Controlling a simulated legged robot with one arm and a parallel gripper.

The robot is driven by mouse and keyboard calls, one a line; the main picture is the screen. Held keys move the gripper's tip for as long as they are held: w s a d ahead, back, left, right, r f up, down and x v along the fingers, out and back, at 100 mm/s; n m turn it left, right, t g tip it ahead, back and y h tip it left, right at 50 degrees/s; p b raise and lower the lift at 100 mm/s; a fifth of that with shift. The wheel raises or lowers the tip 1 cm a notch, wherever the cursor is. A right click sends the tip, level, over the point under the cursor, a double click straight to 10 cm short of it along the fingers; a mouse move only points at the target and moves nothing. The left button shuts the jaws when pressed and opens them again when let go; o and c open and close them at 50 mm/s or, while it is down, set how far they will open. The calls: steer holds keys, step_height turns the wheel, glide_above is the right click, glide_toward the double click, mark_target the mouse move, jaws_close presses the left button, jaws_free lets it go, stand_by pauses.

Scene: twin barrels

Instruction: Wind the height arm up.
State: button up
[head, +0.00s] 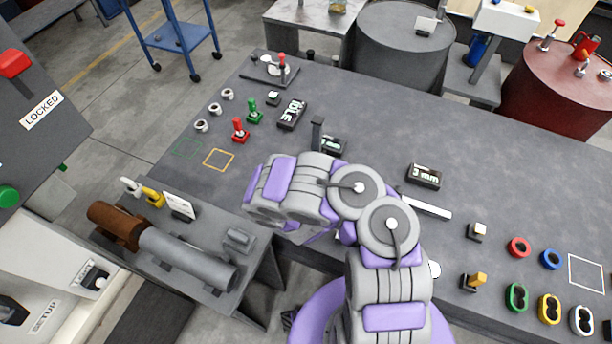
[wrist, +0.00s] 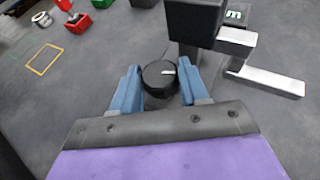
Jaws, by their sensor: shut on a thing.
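The height stand is a black post (head: 317,134) beside a small dark display (head: 331,146) in the head view. In the wrist view the post's black block (wrist: 194,20) carries a short pale arm (wrist: 237,39) pointing right. A second pale bar (wrist: 268,84) lies lower, with a gap below the arm. A round black knob (wrist: 159,82) with a white mark sits left of the post. My gripper (wrist: 160,70) is shut on the knob, one blue finger on each side. In the head view my arm hides the knob and gripper.
Red (head: 239,133) and green (head: 253,113) levers and a yellow outlined square (head: 219,159) are left of the stand. A "3 mm" display (head: 424,176) and a pale bar (head: 425,207) are to the right. Coloured rings are at the far right.

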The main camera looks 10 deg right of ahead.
steer(key=shift+n+y, duration=0.5)
steer(key=shift+y, duration=0.1)
steer(key=o, duration=1.1)
steer(key=shift+c, duration=0.2)
steer(key=shift+r, duration=0.1)
